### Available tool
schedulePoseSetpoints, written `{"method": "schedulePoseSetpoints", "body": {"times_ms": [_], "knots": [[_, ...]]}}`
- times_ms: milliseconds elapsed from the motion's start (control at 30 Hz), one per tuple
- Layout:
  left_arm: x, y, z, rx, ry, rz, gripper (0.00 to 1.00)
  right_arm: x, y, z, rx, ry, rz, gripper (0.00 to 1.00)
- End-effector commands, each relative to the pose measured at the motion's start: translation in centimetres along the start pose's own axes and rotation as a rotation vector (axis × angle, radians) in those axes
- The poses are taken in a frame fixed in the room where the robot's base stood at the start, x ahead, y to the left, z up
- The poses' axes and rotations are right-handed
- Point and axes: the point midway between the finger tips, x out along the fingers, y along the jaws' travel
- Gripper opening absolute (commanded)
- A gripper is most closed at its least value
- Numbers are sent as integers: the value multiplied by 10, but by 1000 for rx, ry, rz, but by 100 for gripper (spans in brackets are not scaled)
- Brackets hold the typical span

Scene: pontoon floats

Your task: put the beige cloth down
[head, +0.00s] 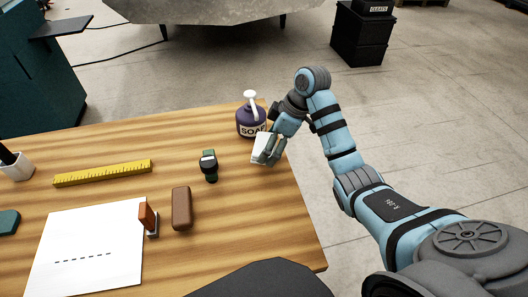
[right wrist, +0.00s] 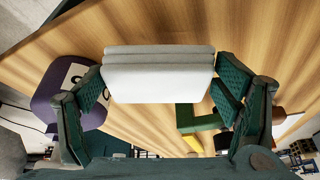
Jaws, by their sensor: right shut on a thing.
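The beige cloth (right wrist: 157,75) is folded and looks pale, almost white. It sits between the two fingers of my right gripper (right wrist: 160,88) in the right wrist view. In the head view the cloth (head: 260,147) shows beside my right gripper (head: 268,152), near the table's right edge, just in front of the soap bottle. My right gripper is shut on the cloth. I cannot tell whether the cloth touches the wooden table (head: 250,215). My left gripper is not in view.
A purple soap bottle (head: 250,122) stands right behind the cloth. A dark green watch-like item (head: 209,165), a brown bar (head: 181,208), a stamp (head: 148,220), white paper (head: 85,250) and a yellow ruler (head: 103,173) lie leftward. The table's right front area is clear.

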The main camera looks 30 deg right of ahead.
Motion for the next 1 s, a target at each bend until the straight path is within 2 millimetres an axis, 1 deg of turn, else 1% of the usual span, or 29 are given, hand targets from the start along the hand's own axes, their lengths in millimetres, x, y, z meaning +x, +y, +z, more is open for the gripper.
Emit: {"method": "schedulePoseSetpoints", "body": {"times_ms": [33, 100, 167, 200, 300, 567, 600, 667, 700, 1000], "knots": [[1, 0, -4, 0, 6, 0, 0, 4, 0, -8, 1, 2, -1, 52], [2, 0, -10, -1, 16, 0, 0, 8, 0, -13, 3, -1, 0, 52], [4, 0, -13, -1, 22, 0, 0, 16, 0, -11, 5, -3, -2, 52], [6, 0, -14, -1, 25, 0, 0, 23, 0, -8, 5, -4, -1, 52], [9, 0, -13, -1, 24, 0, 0, 39, 0, 0, 5, -4, 0, 52], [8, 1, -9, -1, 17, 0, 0, 40, 0, 0, 4, -3, 2, 52], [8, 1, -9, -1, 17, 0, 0, 40, 0, 0, 4, -2, 2, 89], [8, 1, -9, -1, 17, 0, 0, 40, 0, 0, 4, -2, 2, 99], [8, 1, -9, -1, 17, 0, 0, 40, 0, 0, 4, -2, 2, 100], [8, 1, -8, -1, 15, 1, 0, 39, 0, 0, 4, -2, 2, 100]]}}
